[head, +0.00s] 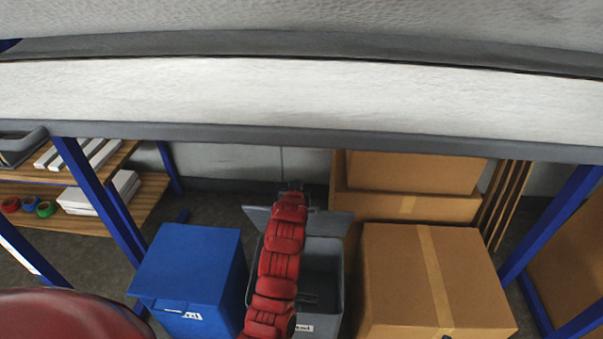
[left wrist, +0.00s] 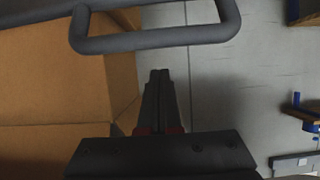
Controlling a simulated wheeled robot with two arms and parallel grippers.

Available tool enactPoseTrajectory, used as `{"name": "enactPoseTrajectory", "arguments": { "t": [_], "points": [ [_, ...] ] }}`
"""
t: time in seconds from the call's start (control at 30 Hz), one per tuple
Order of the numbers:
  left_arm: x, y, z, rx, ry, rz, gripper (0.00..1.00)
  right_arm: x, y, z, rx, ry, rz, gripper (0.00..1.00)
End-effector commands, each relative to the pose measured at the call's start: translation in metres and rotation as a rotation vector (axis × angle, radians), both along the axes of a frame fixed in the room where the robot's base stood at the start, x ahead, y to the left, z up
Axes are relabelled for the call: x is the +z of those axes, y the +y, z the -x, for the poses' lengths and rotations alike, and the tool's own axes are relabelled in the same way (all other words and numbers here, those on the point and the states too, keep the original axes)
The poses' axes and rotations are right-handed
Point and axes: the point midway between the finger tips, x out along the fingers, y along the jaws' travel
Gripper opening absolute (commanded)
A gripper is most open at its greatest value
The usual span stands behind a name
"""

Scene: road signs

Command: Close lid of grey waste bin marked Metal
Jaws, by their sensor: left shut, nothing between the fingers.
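The grey waste bin (head: 322,270) stands on the floor between a blue bin and cardboard boxes, with a partly hidden label on its front. Its lid (head: 332,224) is open, raised at the back of the bin. My red left arm reaches across the bin and hides part of the lid and opening. My left gripper (head: 291,186) is at the far edge of the lid, shut and empty. In the left wrist view the gripper (left wrist: 160,74) points towards a grey handle-like loop (left wrist: 155,42); I cannot tell whether they touch. My right gripper is not in view.
A blue bin (head: 190,270) with its lid shut stands left of the grey bin. Cardboard boxes (head: 395,275) stand close on the right. Blue shelf posts (head: 100,200) flank the space. A wide pale beam (head: 300,95) crosses above, and a grey wall is behind.

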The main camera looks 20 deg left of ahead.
Motion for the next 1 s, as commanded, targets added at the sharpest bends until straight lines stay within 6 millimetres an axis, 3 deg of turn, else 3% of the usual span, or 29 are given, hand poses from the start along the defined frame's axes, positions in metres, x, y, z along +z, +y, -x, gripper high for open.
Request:
{"name": "enactPoseTrajectory", "arguments": {
  "t": [0.03, 0.27, 0.47, 0.8, 1.0],
  "points": [
    [-0.011, -0.004, 0.013, 0.000, -0.025, -0.008, 0.00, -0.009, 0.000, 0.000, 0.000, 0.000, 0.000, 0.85],
    [-0.040, -0.020, 0.068, -0.002, -0.172, -0.050, 0.00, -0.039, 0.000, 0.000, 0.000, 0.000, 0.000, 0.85],
    [-0.075, -0.033, 0.117, 0.000, -0.316, -0.089, 0.00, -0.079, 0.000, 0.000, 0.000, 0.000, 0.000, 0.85],
    [-0.163, -0.056, 0.200, 0.003, -0.613, -0.177, 0.00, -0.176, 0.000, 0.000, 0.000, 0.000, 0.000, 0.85],
    [-0.212, -0.065, 0.231, 0.001, -0.766, -0.222, 0.00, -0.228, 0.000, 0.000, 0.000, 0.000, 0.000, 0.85]
  ]
}}
